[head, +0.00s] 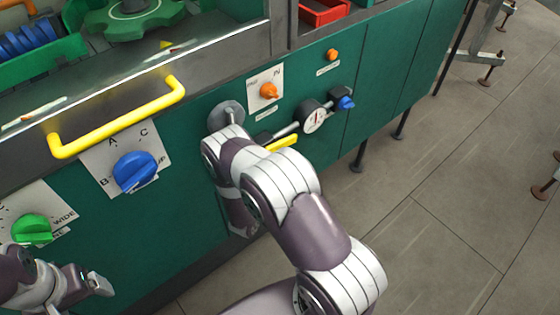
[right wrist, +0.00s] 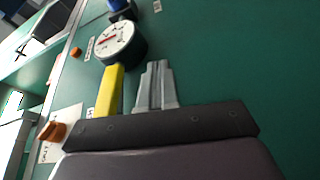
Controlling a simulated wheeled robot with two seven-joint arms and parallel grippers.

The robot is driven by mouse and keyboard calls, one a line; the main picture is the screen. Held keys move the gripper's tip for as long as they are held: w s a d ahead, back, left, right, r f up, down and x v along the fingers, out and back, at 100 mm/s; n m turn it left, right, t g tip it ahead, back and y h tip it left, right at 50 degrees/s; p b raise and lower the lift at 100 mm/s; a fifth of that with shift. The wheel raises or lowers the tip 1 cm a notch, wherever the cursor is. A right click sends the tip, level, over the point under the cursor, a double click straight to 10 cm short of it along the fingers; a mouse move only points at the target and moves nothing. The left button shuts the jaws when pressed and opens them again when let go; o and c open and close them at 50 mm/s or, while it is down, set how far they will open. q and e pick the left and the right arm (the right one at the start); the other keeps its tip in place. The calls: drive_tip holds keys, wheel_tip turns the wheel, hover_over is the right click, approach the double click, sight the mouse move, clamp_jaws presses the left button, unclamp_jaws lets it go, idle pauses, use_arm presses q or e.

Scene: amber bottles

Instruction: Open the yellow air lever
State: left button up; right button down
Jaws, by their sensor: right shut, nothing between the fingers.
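The yellow lever (head: 283,143) sits on the green front panel, just below the small pipe that leads to a round gauge (head: 314,120). It points along roughly the same line as this pipe. In the right wrist view the yellow lever (right wrist: 110,88) stands just left of my right gripper (right wrist: 157,70), with the gauge (right wrist: 123,42) beyond its end. The right fingers are shut and empty, beside the lever and not around it; I cannot tell whether they touch it. In the head view my arm hides the right gripper. My left gripper (head: 103,284) is at the lower left.
A blue knob (head: 135,172), a green knob (head: 31,228) and an orange knob (head: 268,90) are on the panel. A yellow handle bar (head: 118,122) sticks out at the upper left. A blue valve knob (head: 346,103) is right of the gauge.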

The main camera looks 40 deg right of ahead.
drive_tip(key=s+a+f, duration=0.3)
drive_tip(key=s+a, duration=0.1)
drive_tip(key=a, duration=0.4)
drive_tip(key=shift+s, duration=0.15)
drive_tip(key=shift+a, duration=0.1)
